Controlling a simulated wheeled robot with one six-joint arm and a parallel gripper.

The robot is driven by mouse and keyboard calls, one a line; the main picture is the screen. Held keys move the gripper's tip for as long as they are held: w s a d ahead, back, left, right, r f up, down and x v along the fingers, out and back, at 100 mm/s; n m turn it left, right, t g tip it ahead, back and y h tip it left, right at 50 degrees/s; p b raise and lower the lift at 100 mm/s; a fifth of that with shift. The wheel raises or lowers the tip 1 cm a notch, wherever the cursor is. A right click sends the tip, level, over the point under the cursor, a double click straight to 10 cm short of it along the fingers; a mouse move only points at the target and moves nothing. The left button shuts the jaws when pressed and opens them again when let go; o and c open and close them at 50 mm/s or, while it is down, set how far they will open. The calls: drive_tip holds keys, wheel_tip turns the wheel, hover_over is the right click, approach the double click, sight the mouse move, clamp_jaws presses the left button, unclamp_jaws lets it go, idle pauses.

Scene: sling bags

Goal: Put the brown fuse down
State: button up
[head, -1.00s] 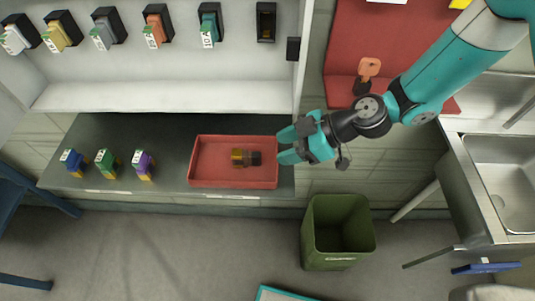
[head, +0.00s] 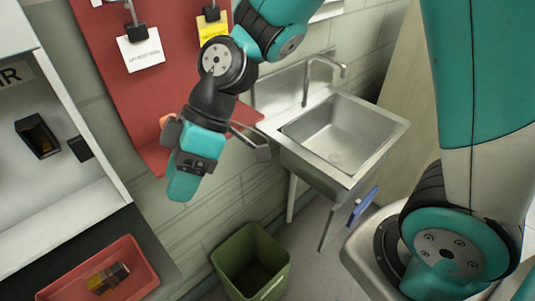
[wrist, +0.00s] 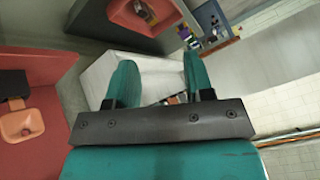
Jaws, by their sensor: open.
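The brown fuse (head: 107,278), brownish-yellow at one end and dark at the other, lies in the red tray (head: 140,262) at the lower left of the head view. My gripper (head: 182,192) is up in front of the red board, to the right of the tray and apart from it. In the wrist view, my gripper's two teal fingers (wrist: 156,70) stand apart with nothing held between them. The tray also shows at the top of the wrist view (wrist: 172,18), with a small object inside.
A green bin (head: 250,262) stands on the floor below my gripper. A metal sink (head: 335,135) is to its right. The white cabinet (head: 85,205) with an empty dark holder (head: 38,137) is at left. The red board (head: 105,60) with hanging tags is behind my arm.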

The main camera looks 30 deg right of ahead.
drive_tip(key=s+d+r+m+t+h, duration=0.1)
drive_tip(key=s+d+r+m+h, duration=0.2)
drive_tip(key=s+d+r+m, duration=0.4)
drive_tip(key=s+d+m, duration=0.1)
drive_tip(key=s+d, duration=0.1)
drive_tip(key=d, duration=0.1)
drive_tip(key=shift+s+t, duration=0.25)
drive_tip(key=shift+t, duration=0.15)
drive_tip(key=shift+c, duration=0.5)
drive_tip(key=shift+a, duration=0.1)
